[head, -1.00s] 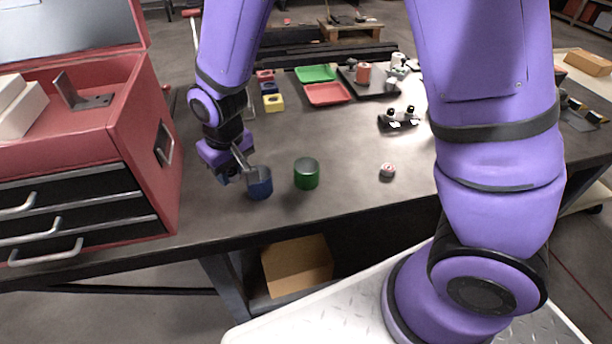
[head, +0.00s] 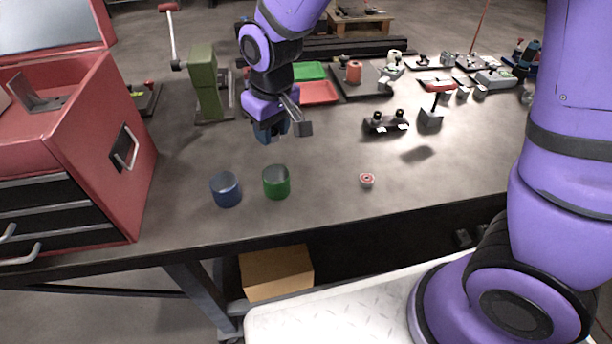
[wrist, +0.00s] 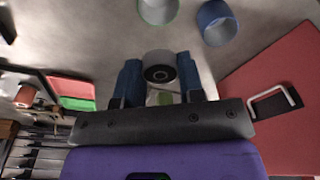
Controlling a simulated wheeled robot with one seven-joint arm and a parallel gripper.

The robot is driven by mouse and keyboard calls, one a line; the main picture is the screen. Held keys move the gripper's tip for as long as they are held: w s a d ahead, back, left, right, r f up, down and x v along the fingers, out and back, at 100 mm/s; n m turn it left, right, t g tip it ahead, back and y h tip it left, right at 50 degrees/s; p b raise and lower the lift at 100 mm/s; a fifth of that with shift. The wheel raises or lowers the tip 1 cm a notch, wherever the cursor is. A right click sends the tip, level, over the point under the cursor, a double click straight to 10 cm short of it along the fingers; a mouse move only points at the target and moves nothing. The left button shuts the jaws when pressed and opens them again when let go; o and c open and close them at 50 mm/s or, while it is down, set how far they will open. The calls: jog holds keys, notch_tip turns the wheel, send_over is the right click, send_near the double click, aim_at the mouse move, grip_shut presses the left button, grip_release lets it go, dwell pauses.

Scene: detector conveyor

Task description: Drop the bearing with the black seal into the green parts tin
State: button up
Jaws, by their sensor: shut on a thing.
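My gripper (head: 270,132) is shut on the bearing with the black seal (wrist: 158,66), a pale ring with a dark centre between the blue fingers in the wrist view. In the head view the bearing is hard to make out. The gripper is raised over the bench, behind the green parts tin (head: 276,184) in the head view. That tin is open at the top; it also shows at the top edge of the wrist view (wrist: 158,11), apart from the bearing. A blue tin (head: 226,190) stands to its left.
A bearing with a red face (head: 367,180) lies right of the tins. A red toolbox (head: 95,150) stands at left, with a green press (head: 204,85) behind. A red tray (head: 319,93) and black fixture (head: 387,123) are farther back.

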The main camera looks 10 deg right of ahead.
jog(key=shift+w+d+f, duration=0.1)
jog(key=shift+d+f, duration=0.2)
jog(key=shift+f, duration=0.6)
jog(key=shift+s+d+f, duration=0.1)
jog(key=shift+d+f, duration=0.2)
jog(key=shift+f, duration=0.65)
jog(key=shift+w+d+f, duration=0.1)
jog(key=shift+d+f, duration=0.2)
jog(key=shift+f, duration=0.6)
jog(key=o, duration=1)
jog(key=r, duration=0.7)
jog(key=s+r, duration=0.1)
jog(key=r, duration=0.2)
jog(key=shift+d+r, duration=0.3)
jog(key=shift+r, duration=0.1)
